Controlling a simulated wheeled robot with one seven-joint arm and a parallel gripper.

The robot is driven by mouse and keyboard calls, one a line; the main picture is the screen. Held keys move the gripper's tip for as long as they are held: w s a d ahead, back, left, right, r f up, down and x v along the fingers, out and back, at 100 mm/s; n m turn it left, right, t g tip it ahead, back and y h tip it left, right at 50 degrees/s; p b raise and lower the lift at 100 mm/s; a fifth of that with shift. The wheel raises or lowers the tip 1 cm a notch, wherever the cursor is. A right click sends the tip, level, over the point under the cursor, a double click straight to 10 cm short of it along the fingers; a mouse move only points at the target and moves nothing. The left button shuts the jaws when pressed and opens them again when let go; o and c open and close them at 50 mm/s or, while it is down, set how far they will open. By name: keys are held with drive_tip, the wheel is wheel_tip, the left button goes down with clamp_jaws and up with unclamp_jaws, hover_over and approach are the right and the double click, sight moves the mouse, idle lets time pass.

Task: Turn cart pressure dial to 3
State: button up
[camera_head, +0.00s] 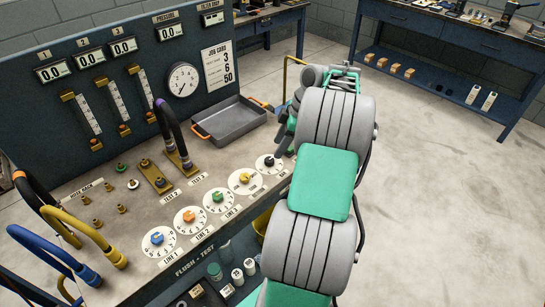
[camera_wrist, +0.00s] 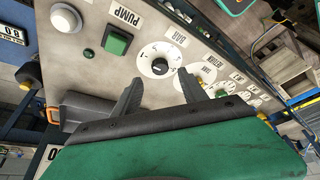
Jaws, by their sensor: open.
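The pressure dial is a black knob on a white disc (camera_wrist: 171,53) marked BAR with small numbers, near the middle of the wrist view. In the head view the dial (camera_head: 267,162) is at the right end of the row of dials on the cart top. Which number the knob points to is too small to tell. My gripper (camera_wrist: 160,80) is open, with its dark fingers apart on either side of the knob's near side; contact cannot be told. In the head view my arm hides most of the gripper. The PRESSURE display (camera_head: 171,31) appears to read 0.0.
Several coloured line dials, such as the yellow one (camera_head: 245,178), run leftward in the head view. A grey tray (camera_head: 236,124) and a job card (camera_head: 217,66) are behind.

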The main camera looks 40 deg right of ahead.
sight(270, 159)
drive_tip(key=x, duration=0.6)
drive_tip(key=shift+a, duration=0.1)
drive_tip(key=shift+c, duration=0.4)
clamp_jaws()
